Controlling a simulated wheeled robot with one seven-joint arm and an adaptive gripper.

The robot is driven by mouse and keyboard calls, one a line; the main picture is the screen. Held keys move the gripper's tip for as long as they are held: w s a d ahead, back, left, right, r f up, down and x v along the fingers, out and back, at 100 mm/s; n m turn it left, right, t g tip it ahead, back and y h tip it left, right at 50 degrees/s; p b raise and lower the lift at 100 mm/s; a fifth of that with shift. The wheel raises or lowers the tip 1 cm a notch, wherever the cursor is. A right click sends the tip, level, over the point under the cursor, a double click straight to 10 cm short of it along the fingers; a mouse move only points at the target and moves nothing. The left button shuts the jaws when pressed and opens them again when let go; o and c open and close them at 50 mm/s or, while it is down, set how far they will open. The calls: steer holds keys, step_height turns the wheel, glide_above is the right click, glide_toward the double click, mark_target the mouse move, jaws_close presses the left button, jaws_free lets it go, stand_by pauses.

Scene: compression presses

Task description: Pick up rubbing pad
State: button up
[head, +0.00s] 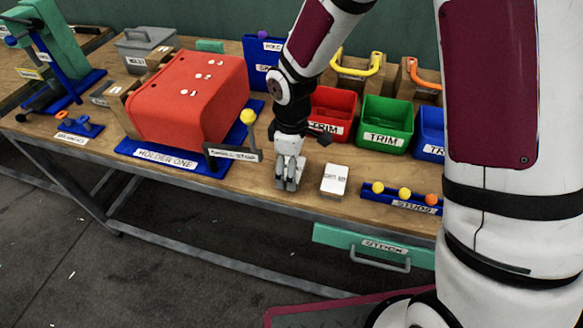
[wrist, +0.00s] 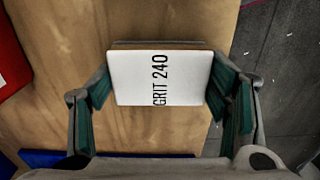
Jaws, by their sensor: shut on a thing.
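The rubbing pad (wrist: 150,78) is a white block marked GRIT 240, seen between my two fingers in the wrist view. My gripper (wrist: 158,88) is shut on it, one green-padded finger against each side. In the head view, my gripper (head: 289,184) points down over the front part of the bench, and no pad shows clearly between its fingers. A white labelled block (head: 335,180) shows just right of my fingertips there. Its small print is hard to read, and I cannot tell whether it is the same pad.
The wooden bench (head: 305,198) ends close in front of my gripper. A red cover on a blue holder (head: 165,160) stands left. Red (head: 332,128), green (head: 384,139) and blue bins stand behind. A blue stud tray (head: 399,205) lies right, above a green drawer (head: 340,238).

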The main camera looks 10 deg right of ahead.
steer(key=shift+r, duration=0.75)
steer(key=shift+s+d+r, duration=0.1)
steer(key=shift+s+r, duration=0.05)
steer(key=shift+r, duration=0.35)
steer(key=shift+s+d+r, duration=0.1)
steer(key=shift+s+r, duration=0.05)
steer(key=shift+r, duration=0.35)
steer(key=s+d+r+p, duration=0.1)
steer(key=s+d+p, duration=0.2)
steer(key=s, duration=1.1)
steer(key=shift+d+r, duration=0.15)
steer(key=shift+d, duration=1.25)
steer(key=o, duration=0.5)
steer(key=c, duration=0.4)
steer(key=shift+d, duration=0.1)
